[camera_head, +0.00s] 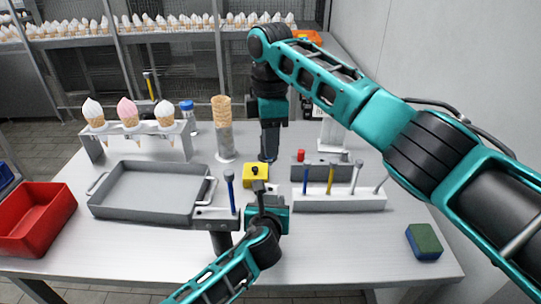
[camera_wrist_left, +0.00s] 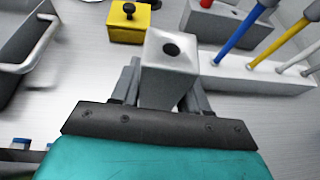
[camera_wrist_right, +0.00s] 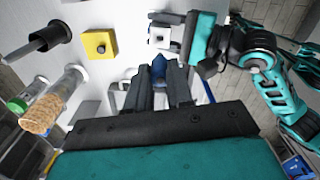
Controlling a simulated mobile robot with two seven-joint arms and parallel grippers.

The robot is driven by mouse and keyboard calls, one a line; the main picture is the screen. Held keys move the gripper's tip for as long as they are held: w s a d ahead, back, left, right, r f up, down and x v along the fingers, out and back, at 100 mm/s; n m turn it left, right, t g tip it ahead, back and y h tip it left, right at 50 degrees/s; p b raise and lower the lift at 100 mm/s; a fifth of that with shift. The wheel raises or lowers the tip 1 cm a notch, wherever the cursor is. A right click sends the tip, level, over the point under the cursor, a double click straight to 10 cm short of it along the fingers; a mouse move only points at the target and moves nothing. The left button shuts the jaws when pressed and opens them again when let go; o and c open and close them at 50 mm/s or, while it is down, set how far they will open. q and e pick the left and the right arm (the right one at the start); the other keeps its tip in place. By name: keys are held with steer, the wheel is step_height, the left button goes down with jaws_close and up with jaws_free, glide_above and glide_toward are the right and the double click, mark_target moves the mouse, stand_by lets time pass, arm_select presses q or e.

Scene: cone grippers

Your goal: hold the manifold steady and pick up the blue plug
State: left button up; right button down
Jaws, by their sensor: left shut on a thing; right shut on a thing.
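The manifold (camera_wrist_left: 168,65) is a silver block with a dark hole in its top, which faces up in the left wrist view. My left gripper (camera_head: 259,196) is shut on it, one jaw on each side. The block also shows in the right wrist view (camera_wrist_right: 163,38). The blue plug (camera_wrist_right: 158,70) is between the fingertips of my right gripper (camera_wrist_right: 158,88), which is shut on it. In the head view this gripper (camera_head: 268,150) points down, beyond the manifold and a yellow block (camera_head: 255,172). The plug is clear of the manifold's hole.
A white rack (camera_head: 340,203) with blue, yellow and grey rods stands to the right. A grey block (camera_head: 320,165) with a red knob is behind it. A grey tray (camera_head: 150,210) and red bin (camera_head: 35,217) are left. A cone stack (camera_head: 222,110) stands behind.

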arm_select(q)
steer(key=o, duration=1.3)
